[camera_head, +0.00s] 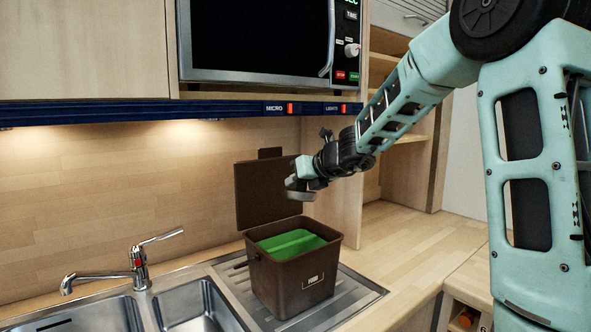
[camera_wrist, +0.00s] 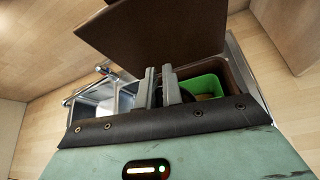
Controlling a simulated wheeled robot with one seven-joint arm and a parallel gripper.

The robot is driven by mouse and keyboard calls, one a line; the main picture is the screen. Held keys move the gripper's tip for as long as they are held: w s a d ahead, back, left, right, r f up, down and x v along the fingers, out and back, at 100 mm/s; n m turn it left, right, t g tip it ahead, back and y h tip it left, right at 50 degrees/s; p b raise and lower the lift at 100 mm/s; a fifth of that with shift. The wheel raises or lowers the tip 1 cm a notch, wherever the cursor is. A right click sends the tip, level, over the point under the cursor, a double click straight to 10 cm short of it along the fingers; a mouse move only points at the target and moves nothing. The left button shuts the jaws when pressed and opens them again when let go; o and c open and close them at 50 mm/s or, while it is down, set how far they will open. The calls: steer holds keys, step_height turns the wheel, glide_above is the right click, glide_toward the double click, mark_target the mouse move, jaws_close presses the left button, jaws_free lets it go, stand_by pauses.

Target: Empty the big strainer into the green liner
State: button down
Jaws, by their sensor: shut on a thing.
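The brown bin (camera_head: 290,285) stands on the sink's drainer with its lid (camera_head: 262,195) raised at the back. The green liner (camera_head: 312,240) shows inside its open top, and also in the wrist view (camera_wrist: 207,84). My gripper (camera_head: 303,180) is above the bin's opening, in front of the lid. It is shut on a small grey, round-edged thing (camera_head: 300,194), which I take to be the big strainer. In the wrist view my gripper's fingers (camera_wrist: 160,88) are close together, with a dark shape beside them. What the strainer holds is hidden.
The sink bowls (camera_head: 190,305) and the tap (camera_head: 138,265) are left of the bin. A microwave (camera_head: 265,40) and a blue rail (camera_head: 200,111) are above. The wooden worktop (camera_head: 415,240) right of the bin is clear.

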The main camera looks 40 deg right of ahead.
steer(key=shift+d+f+m+g+y+p, duration=0.1)
steer(key=shift+f+m+g+y+p, duration=1.05)
steer(key=shift+p, duration=4.55)
step_height(320, 180, down, 3)
steer(key=m+y+p, duration=0.1)
steer(key=p, duration=0.4)
steer(key=m+g+y+p, duration=0.1)
steer(key=p, duration=0.4)
steer(key=shift+f+y, duration=0.2)
steer(key=shift+y, duration=0.05)
steer(key=shift+p, duration=0.65)
steer(key=shift+f+m+g+y+p, duration=0.15)
steer(key=shift+m+g+y+p, duration=0.15)
steer(key=shift+p, duration=0.8)
steer(key=shift+s+a+f+m+g+y, duration=0.1)
steer(key=shift+a+f+m+g+y, duration=0.15)
steer(key=shift+f+m+y, duration=0.6)
steer(key=shift+s+a+f+m+g+y, duration=0.1)
steer(key=shift+f+m+g+y, duration=0.25)
steer(key=shift+m+y, duration=0.9)
steer(key=shift+s+a+f+m+g+y, duration=0.1)
steer(key=shift+a+f+m+g+y, duration=0.2)
steer(key=shift+f+m+y, duration=0.7)
steer(key=shift+d+r+n+y, duration=0.1)
steer(key=shift+r+n+y, duration=0.2)
steer(key=shift+r, duration=0.15)
